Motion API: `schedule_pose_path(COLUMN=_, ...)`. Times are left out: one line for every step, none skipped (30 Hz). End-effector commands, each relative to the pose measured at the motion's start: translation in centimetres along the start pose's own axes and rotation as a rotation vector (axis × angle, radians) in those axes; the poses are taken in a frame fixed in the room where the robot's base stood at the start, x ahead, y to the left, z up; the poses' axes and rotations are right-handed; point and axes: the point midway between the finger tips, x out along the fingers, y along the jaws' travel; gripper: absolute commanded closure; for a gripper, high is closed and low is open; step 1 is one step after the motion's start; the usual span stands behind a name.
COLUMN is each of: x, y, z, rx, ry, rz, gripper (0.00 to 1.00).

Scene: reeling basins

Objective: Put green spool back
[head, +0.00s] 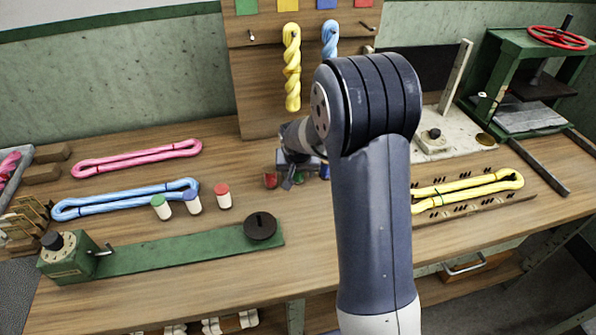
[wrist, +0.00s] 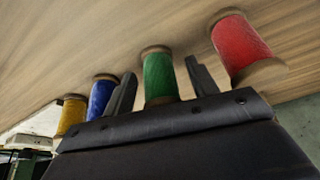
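The green spool (wrist: 160,78) has pale wooden ends and stands on the wooden table. In the wrist view it shows between the two fingers of my gripper (wrist: 160,72). The fingers are apart, with a gap on each side of the spool, and neither is seen to press on it. In the head view my gripper (head: 290,183) is low over the table, and only a small bit of the green spool (head: 299,178) shows beside it. A red spool (wrist: 242,45) stands to the right of it, a blue spool (wrist: 101,95) and a yellow spool (wrist: 71,115) to the left.
Pale cylinders with green (head: 162,208), blue (head: 192,203) and red (head: 222,197) tops stand left of my gripper. Nearby are a green device (head: 170,250), blue (head: 125,199) and pink (head: 137,158) skeins, and a wooden hanging board (head: 265,75). A yellow skein (head: 470,187) lies right.

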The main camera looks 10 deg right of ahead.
Motion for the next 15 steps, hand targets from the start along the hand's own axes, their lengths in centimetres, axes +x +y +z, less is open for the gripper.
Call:
schedule_pose_path(x=0.0, y=0.0, z=0.0, rx=0.0, ry=0.0, rz=0.0, gripper=0.45)
schedule_pose_path(x=0.0, y=0.0, z=0.0, rx=0.0, ry=0.0, rz=0.0, gripper=0.45)
schedule_pose_path(x=0.0, y=0.0, z=0.0, rx=0.0, ry=0.0, rz=0.0, gripper=0.45)
schedule_pose_path(x=0.0, y=0.0, z=0.0, rx=0.0, ry=0.0, rz=0.0, gripper=0.45)
schedule_pose_path(x=0.0, y=0.0, z=0.0, rx=0.0, ry=0.0, rz=0.0, gripper=0.45)
schedule_pose_path(x=-0.1, y=0.0, z=0.0, rx=0.0, ry=0.0, rz=0.0, gripper=0.45)
schedule_pose_path(x=-0.1, y=0.0, z=-0.1, rx=0.0, ry=0.0, rz=0.0, gripper=0.45)
schedule_pose_path(x=-0.2, y=0.0, z=-0.1, rx=0.0, ry=0.0, rz=0.0, gripper=0.45)
schedule_pose_path(x=-0.4, y=0.0, z=-0.2, rx=0.0, ry=0.0, rz=0.0, gripper=0.45)
schedule_pose_path(x=-0.6, y=0.0, z=-0.2, rx=0.0, ry=0.0, rz=0.0, gripper=0.45)
schedule_pose_path(x=-0.8, y=0.0, z=-0.2, rx=0.0, ry=0.002, rz=0.0, gripper=0.45)
schedule_pose_path(x=-1.2, y=0.0, z=-0.2, rx=0.0, ry=0.002, rz=0.0, gripper=0.45)
schedule_pose_path(x=-1.7, y=0.0, z=-0.2, rx=0.0, ry=0.003, rz=-0.001, gripper=0.45)
schedule_pose_path(x=-2.2, y=0.0, z=-0.2, rx=0.0, ry=0.004, rz=-0.001, gripper=0.45)
schedule_pose_path(x=-2.8, y=0.0, z=-0.2, rx=0.0, ry=0.004, rz=-0.001, gripper=0.45)
